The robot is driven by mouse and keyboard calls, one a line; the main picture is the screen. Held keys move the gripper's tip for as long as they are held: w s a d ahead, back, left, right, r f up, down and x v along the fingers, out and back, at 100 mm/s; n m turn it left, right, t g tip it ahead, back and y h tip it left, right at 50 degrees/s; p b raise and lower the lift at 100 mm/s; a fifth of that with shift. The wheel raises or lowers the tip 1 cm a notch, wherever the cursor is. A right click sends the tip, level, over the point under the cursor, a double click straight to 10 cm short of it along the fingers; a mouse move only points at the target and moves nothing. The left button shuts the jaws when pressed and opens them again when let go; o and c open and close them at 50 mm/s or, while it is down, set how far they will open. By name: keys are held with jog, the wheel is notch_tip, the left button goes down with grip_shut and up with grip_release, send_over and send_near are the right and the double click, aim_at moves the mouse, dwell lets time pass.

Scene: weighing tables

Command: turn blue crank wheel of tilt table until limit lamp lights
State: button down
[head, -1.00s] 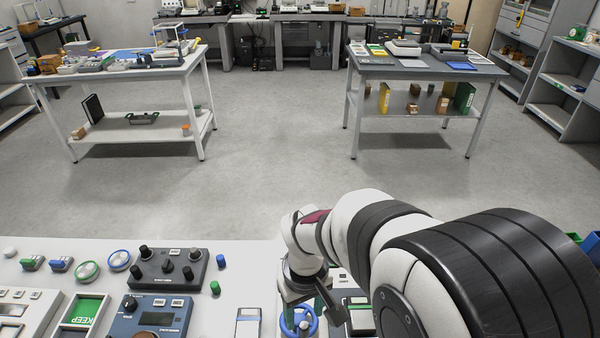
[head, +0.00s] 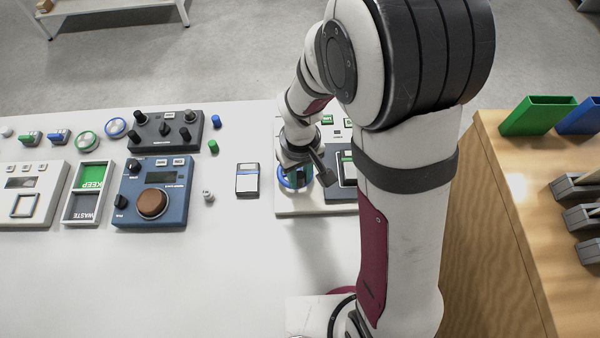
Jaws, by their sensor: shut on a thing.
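The blue crank wheel (head: 284,184) sits at the left front of a pale panel unit (head: 290,208), which I take to be the tilt table. My gripper (head: 299,178) points down over the wheel and is shut on it. The fingers and arm hide part of the wheel, so its exact angle cannot be told. A dark square part (head: 346,166) of the unit is partly covered by my arm. Small green-marked parts (head: 327,119) show at its back edge. I cannot make out a lit limit lamp.
Left of the unit lie a pocket-sized device (head: 247,180), a blue box with a brown disc (head: 152,203), a dark knob box (head: 167,132) and a KEEP/WASTE tray (head: 88,192). A wooden table (head: 490,230) with green (head: 538,116) and blue bins stands right. The white table's front is clear.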

jog(key=shift+a+m, duration=0.25)
jog(key=shift+m, duration=0.5)
jog(key=shift+a+m, duration=0.25)
jog(key=shift+m, duration=0.5)
jog(key=c, duration=0.7)
grip_release()
notch_tip(320, 180, up, 16)
jog(key=shift+f, duration=0.1)
jog(key=s+d+m, duration=0.2)
jog(key=s, duration=0.3)
jog(key=s+d+m+y, duration=0.1)
jog(key=s+d+m, duration=0.1)
jog(key=s, duration=0.4)
jog(key=s+d+m, duration=0.2)
jog(key=s+m, duration=0.1)
jog(key=s, duration=0.3)
jog(key=shift+s+f+y, duration=0.1)
jog(key=shift+f+y, duration=0.2)
jog(key=shift+y, duration=0.1)
